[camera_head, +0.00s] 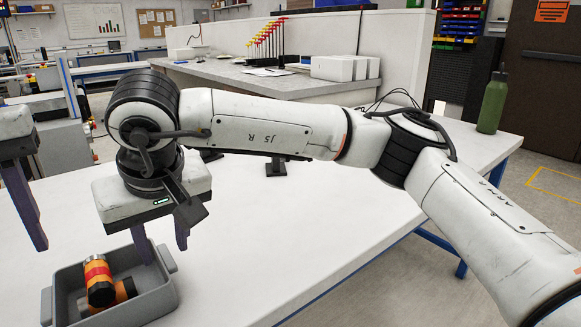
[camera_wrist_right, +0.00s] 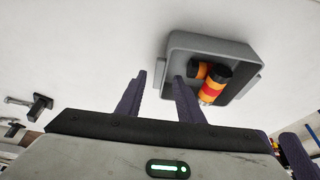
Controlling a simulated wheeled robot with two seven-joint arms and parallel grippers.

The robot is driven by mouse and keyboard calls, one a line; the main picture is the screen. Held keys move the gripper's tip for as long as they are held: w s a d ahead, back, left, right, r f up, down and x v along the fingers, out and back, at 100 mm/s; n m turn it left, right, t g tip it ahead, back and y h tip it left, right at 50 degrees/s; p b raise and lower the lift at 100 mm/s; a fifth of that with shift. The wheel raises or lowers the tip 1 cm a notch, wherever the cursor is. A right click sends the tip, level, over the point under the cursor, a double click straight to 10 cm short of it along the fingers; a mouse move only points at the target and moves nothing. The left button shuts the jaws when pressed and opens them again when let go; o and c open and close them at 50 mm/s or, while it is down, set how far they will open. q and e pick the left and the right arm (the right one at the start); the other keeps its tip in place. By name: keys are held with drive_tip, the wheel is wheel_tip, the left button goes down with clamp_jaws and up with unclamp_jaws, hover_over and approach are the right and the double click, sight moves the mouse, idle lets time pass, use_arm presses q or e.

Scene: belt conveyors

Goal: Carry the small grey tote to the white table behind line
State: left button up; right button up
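The small grey tote (camera_head: 160,302) is at the lower left of the head view and appears to rest on a white tabletop. It holds orange, black and red cylinders (camera_head: 99,280). In the right wrist view the tote (camera_wrist_right: 247,56) is just beyond the fingers. My right gripper (camera_head: 162,243) is open above the tote's handle side, its two purple fingers (camera_wrist_right: 157,95) apart. Whether a finger touches the handle is unclear. My left gripper (camera_head: 25,205) is at the left edge, partly cut off, with one finger clearly visible.
The white tabletop (camera_head: 290,235) is largely clear around the tote. A green bottle (camera_head: 492,103) stands at its far right corner. Behind is a grey bench (camera_head: 235,82) with white boxes (camera_head: 345,67). Conveyor equipment (camera_head: 60,148) is at left.

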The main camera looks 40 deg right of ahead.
drive_tip(key=v, duration=0.9)
drive_tip(key=shift+r, duration=0.25)
drive_tip(key=shift+s, duration=0.1)
